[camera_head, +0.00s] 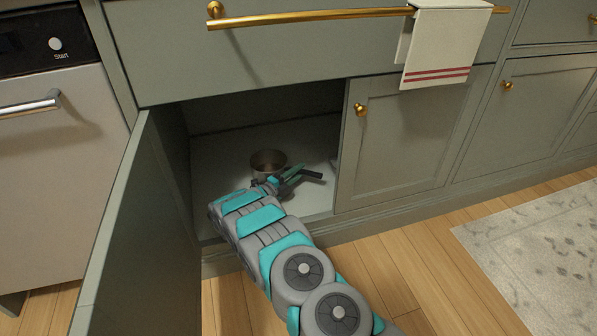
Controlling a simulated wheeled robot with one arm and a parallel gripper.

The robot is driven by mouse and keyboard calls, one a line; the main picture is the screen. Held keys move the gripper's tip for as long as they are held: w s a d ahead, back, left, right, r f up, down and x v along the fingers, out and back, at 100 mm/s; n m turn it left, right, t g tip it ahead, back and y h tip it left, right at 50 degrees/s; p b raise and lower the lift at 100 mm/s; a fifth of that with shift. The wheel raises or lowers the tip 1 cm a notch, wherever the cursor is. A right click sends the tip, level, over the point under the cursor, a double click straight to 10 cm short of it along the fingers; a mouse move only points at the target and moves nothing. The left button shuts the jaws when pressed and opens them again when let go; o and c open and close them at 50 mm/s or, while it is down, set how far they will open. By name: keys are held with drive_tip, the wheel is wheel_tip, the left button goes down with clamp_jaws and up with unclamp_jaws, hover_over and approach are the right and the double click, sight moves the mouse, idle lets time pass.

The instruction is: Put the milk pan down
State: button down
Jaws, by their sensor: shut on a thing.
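The milk pan (268,160) is a small metal pan inside the open lower cabinet. It looks upright, with its dark handle (311,174) pointing right. My gripper (289,174) is in the cabinet opening, at the pan's near right side, shut on the pan where the handle joins it. The fingers and arm hide part of the pan's lower side. I cannot tell whether the pan's base touches the cabinet floor (315,197).
The open cabinet door (145,230) stands to the left of my arm. A closed door (395,140) bounds the opening on the right. A drawer front with a brass rail (310,18) and towel (440,45) is above. Bare cabinet floor lies around the pan.

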drive_tip(key=shift+f, duration=0.2)
drive_tip(key=c, duration=0.6)
unclamp_jaws()
drive_tip(key=shift+c, duration=0.2)
drive_tip(key=shift+s+a, duration=0.1)
